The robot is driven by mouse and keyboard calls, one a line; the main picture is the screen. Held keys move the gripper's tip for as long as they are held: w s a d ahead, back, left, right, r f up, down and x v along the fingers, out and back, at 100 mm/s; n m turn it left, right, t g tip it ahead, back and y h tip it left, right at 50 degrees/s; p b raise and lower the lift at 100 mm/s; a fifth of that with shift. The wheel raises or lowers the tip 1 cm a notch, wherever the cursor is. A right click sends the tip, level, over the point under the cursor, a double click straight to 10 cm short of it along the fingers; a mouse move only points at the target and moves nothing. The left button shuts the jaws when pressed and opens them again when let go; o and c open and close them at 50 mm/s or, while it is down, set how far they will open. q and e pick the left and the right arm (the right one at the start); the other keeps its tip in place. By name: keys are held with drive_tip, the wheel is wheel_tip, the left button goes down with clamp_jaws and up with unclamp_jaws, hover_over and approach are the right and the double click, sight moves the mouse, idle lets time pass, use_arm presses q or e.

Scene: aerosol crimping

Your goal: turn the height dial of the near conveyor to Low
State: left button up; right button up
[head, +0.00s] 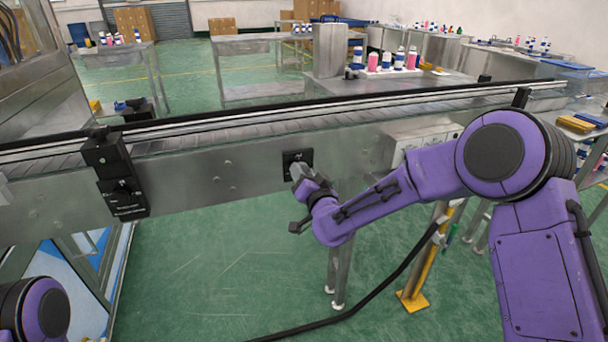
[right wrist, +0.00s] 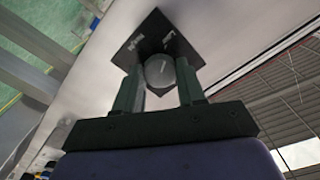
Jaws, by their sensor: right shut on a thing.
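The near conveyor (head: 215,170) runs across the head view with a metal side panel. The height dial's black plate (head: 297,157) is on that panel; in the right wrist view the plate (right wrist: 133,42) shows with small markings too blurred to read. My right gripper (head: 299,176) is at the plate. In the right wrist view its fingers (right wrist: 159,80) are shut on the grey round dial knob (right wrist: 159,70), one on each side. A light line shows on the knob's face. Part of my left arm shows at the lower left; its gripper is not in view.
A black control box (head: 122,190) is on the panel further left. A grey box (head: 425,138) sits right of the dial, behind my right arm. A yellow post (head: 425,275) and a black cable are below. Tables with bottles (head: 385,60) stand behind the conveyor.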

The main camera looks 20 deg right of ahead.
drive_tip(key=o, duration=1.1)
drive_tip(key=shift+c, duration=0.2)
drive_tip(key=s, duration=1)
drive_tip(key=shift+s+d+b, duration=0.2)
drive_tip(key=shift+s+b, duration=0.1)
drive_tip(key=shift+b, duration=0.15)
